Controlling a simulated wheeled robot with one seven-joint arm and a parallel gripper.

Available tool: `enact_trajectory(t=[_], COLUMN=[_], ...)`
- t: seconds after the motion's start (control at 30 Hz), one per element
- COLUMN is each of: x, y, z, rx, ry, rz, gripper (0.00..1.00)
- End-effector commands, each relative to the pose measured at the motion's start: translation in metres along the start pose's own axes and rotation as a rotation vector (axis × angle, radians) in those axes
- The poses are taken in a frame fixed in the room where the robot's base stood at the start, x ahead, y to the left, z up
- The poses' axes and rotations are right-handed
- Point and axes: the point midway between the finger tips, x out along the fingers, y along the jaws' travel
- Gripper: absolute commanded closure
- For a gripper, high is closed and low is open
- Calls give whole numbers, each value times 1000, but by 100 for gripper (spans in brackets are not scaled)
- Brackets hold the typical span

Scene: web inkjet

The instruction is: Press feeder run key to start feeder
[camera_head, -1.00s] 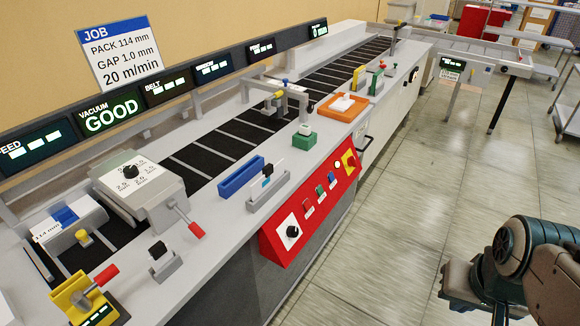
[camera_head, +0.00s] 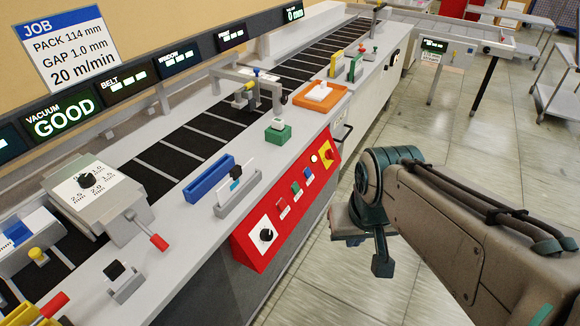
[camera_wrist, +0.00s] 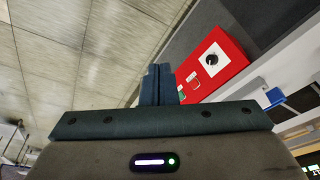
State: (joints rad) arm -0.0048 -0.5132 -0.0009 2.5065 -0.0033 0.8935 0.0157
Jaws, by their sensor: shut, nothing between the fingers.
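A red control panel (camera_head: 252,250) is on the front of the machine. It carries a black knob (camera_head: 266,235), a red key (camera_head: 282,204), a green key (camera_head: 296,188), a blue key (camera_head: 308,173) and a red-and-yellow stop button (camera_head: 327,154). The small labels are unreadable, so I cannot tell which is the feeder run key. My gripper (camera_head: 382,266) is shut and empty, over the floor to the right of the panel and apart from it. In the wrist view the shut fingers (camera_wrist: 158,84) are left of the red panel (camera_wrist: 232,66) and partly cover its near end.
The conveyor (camera_head: 200,142) runs along the machine behind the panel. An orange tray (camera_head: 320,97), a green block (camera_head: 278,134) and a blue holder (camera_head: 208,178) stand on the deck. A job sign (camera_head: 66,47) and displays line the back.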

Motion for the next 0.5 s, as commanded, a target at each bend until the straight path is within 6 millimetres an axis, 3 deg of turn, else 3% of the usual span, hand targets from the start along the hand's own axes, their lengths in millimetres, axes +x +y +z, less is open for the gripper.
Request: enact_trajectory(t=[0.13,0.23,0.5], x=[12,35,136], y=[1,0,4], z=[-10,-30,-111], rx=[38,109,437], ry=[16,56,238], rz=[14,32,-12], gripper=[100,100,100])
